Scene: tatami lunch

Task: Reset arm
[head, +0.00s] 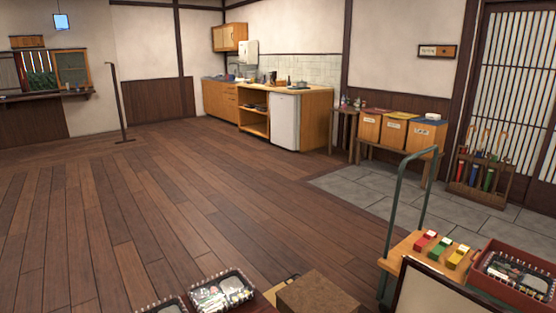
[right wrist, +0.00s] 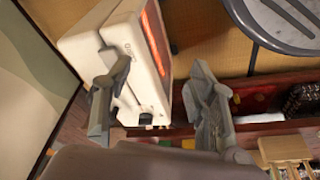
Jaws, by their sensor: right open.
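My right gripper (right wrist: 160,78) shows in the right wrist view with its two grey fingers spread apart. I see nothing held between them. A cream box-shaped appliance (right wrist: 88,48) with a glowing orange front lies beyond the fingers, partly covered by the left one. I cannot tell whether the finger touches it. Neither gripper shows in the head view, and my left gripper is in no view.
A round grey tabletop (right wrist: 285,22) and a dark red ledge (right wrist: 262,90) lie beyond the right gripper. The wooden floor (head: 150,215) is clear.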

